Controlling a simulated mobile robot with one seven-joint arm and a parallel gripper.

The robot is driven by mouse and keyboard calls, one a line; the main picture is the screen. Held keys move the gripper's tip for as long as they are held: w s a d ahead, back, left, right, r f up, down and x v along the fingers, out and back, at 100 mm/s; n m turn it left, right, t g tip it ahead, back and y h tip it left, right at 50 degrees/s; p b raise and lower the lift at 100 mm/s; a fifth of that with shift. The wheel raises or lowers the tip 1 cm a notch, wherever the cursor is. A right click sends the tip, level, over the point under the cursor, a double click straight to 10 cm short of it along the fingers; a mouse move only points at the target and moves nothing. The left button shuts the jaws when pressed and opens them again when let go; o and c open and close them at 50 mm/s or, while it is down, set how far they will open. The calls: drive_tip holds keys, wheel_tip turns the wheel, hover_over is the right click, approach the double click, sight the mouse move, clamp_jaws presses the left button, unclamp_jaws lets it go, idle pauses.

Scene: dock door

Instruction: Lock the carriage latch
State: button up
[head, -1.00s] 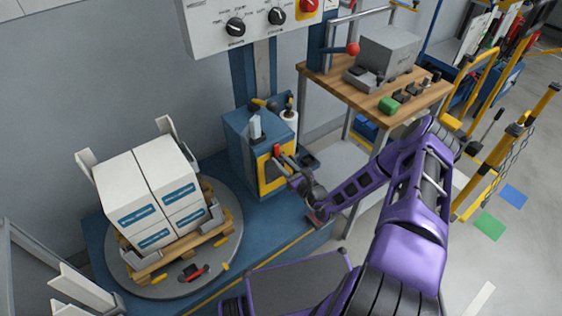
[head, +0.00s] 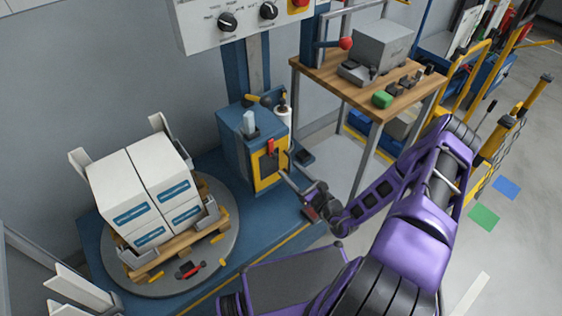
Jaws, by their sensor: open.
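The carriage is a blue box (head: 234,150) with a yellow-edged front plate (head: 261,180). The latch's red handle (head: 270,146) stands upright at the top of that plate. My gripper (head: 286,174) is open and empty, just right of and below the red handle, with a small gap between them. Its fingers point up and left toward the plate. They are small and hide part of the plate's right side. I cannot tell from this view whether the latch is engaged.
Left of the carriage, a turntable (head: 110,277) carries a pallet (head: 165,258) with white cartons (head: 165,185). A wooden bench (head: 345,90) with tools stands behind my arm. A control panel (head: 200,30) hangs above.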

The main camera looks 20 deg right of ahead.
drive_tip(key=v, duration=0.9)
drive_tip(key=shift+w, duration=0.1)
